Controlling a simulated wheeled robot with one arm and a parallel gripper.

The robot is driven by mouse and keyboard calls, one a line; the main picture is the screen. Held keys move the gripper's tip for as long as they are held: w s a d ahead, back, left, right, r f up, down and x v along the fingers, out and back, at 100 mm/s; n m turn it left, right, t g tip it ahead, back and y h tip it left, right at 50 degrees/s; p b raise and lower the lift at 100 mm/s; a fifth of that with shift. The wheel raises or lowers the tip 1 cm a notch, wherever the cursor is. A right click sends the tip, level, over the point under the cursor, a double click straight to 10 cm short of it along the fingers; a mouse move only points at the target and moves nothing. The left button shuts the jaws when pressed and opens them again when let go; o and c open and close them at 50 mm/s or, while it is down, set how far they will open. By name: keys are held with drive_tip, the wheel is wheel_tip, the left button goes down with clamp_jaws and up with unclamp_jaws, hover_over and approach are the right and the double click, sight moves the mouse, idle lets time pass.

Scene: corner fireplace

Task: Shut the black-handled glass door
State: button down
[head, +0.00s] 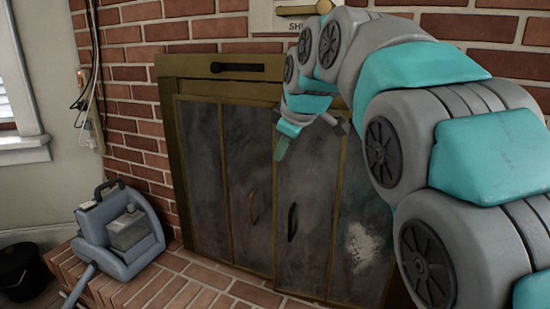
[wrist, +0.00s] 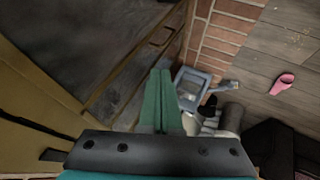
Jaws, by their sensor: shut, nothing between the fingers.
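The black-handled glass door (head: 309,190) is the right-hand dark panel pair of the fireplace front, with a brass frame. Its black handle (head: 292,222) is near its left edge. Its lower edge sits forward of the left door's, so it looks slightly ajar. The left glass door (head: 222,170) has a brass handle (head: 253,205) and looks flush. My gripper (head: 281,148) is shut and empty, in front of the top of the doors near where they meet. The wrist view shows its green fingers (wrist: 160,98) together, beside the door's brass edge. My arm hides the door's upper right.
A blue-grey vacuum-like machine (head: 118,232) stands on the brick hearth (head: 190,285) at left. A black bucket (head: 22,272) is on the floor. A black bar (head: 237,67) sits on the brass top frame. A pink shoe (wrist: 286,80) lies on the wood floor.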

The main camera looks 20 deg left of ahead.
sight(276, 164)
drive_tip(key=x, duration=0.3)
drive_tip(key=w+x, duration=0.1)
drive_tip(key=x, duration=0.3)
drive_tip(key=w+r+x, duration=0.1)
drive_tip(key=x, duration=0.2)
drive_tip(key=shift+w+f, duration=0.1)
drive_tip(key=shift+f, duration=0.2)
drive_tip(key=shift+w, duration=0.75)
drive_tip(key=shift+w, duration=0.5)
drive_tip(key=w+m+p, duration=0.1)
drive_tip(key=w, duration=0.1)
drive_tip(key=w+p, duration=0.1)
drive_tip(key=shift+w+r+m+t+h+p, duration=0.15)
drive_tip(key=shift+w+m+t+h+p, duration=0.15)
drive_tip(key=shift+w+m+h+p, duration=0.1)
